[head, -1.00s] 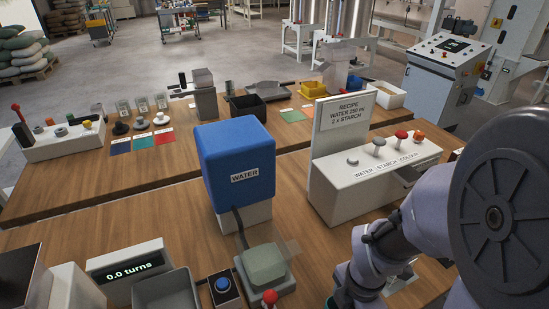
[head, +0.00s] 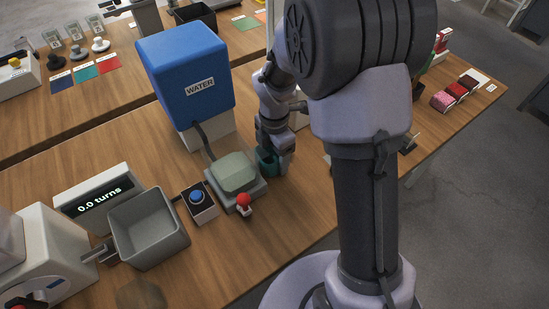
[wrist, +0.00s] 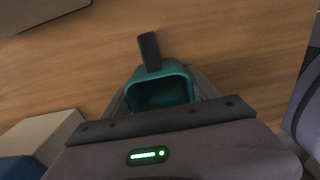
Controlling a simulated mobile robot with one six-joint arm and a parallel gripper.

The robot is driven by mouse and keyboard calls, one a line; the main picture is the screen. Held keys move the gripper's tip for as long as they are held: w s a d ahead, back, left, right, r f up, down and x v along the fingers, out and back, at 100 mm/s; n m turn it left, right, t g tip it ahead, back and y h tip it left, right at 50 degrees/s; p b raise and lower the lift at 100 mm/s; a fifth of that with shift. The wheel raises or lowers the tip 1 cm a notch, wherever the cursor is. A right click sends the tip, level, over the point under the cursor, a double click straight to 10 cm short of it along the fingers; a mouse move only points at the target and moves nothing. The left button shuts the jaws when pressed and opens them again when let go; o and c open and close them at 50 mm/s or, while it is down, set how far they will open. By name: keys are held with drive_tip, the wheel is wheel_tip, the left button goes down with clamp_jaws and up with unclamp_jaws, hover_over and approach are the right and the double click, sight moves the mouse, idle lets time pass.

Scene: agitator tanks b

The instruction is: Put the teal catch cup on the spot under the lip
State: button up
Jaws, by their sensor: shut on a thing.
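The teal catch cup (head: 267,161) is between the fingers of my gripper (head: 277,165), right of the pale green block on its grey base. My gripper is shut on it. In the wrist view the cup (wrist: 161,92) is seen from above as an open, empty-looking teal box with a dark handle (wrist: 149,51) sticking out. Bare wood shows beyond it. Whether the cup touches the table is hard to tell. A dark lip-like part (head: 98,254) juts from the white machine (head: 50,250) at lower left; I cannot make out a marked spot under it.
The blue water tank (head: 190,75) stands behind and left of my gripper. The pale green block (head: 237,172), a red knob (head: 243,200), a blue button box (head: 198,200) and a grey bin (head: 148,228) stand between the cup and the white machine. The front table strip is mostly clear.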

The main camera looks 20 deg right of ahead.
drive_tip(key=shift+f, duration=0.15)
drive_tip(key=o, duration=1.4)
